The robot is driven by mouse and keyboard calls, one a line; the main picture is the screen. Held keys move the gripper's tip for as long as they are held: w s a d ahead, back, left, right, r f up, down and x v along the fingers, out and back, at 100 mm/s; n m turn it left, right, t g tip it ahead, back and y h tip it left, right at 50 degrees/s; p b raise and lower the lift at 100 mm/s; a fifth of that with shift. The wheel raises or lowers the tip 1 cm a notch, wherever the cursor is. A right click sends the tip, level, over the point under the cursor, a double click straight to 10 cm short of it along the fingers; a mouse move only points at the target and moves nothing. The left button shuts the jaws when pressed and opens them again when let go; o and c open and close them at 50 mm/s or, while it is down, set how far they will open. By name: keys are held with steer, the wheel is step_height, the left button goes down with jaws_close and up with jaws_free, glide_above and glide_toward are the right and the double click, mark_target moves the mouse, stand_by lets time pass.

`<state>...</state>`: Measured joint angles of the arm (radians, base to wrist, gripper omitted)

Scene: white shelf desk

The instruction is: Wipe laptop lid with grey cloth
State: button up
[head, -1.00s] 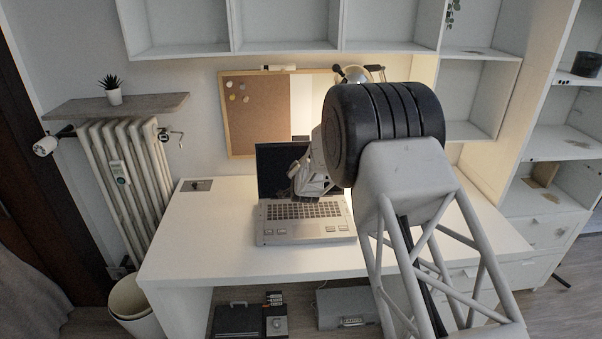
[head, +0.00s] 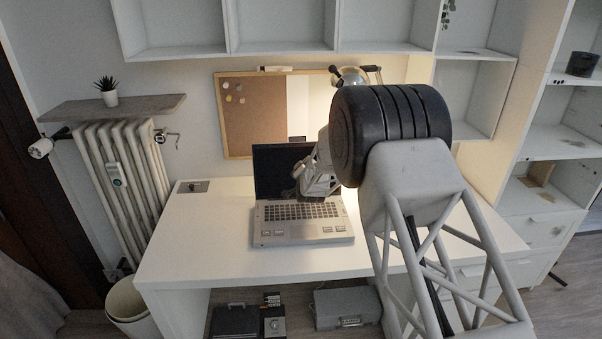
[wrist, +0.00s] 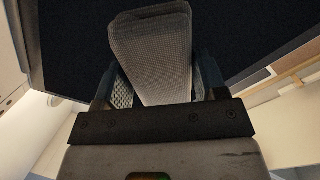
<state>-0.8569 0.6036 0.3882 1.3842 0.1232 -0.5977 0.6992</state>
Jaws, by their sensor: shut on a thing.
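The laptop (head: 302,222) stands open on the white desk, its dark screen side of the lid (head: 272,172) facing me. My gripper (head: 306,188) is in front of the right part of the lid, above the keyboard. In the wrist view my gripper (wrist: 157,88) is shut on the grey cloth (wrist: 153,50), a folded, woven-looking pad between the two fingers. The dark lid also shows behind the cloth in the wrist view (wrist: 75,45). I cannot tell whether the cloth touches the lid. In the head view my arm hides the lid's right side, and the cloth is hard to make out.
The white desk (head: 200,235) is clear left of the laptop, apart from a small dark plate (head: 193,187). A metal lamp (head: 352,77) stands behind my arm. A framed board (head: 255,115) hangs behind the laptop. White shelves (head: 280,25) hang above.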

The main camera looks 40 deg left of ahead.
steer(key=shift+w+d, duration=0.25)
stand_by(0.3)
steer(key=shift+w+d, duration=1.2)
steer(key=shift+w, duration=0.15)
steer(key=shift+w+d, duration=1.25)
steer(key=shift+a, duration=0.1)
steer(key=shift+s+a, duration=1.2)
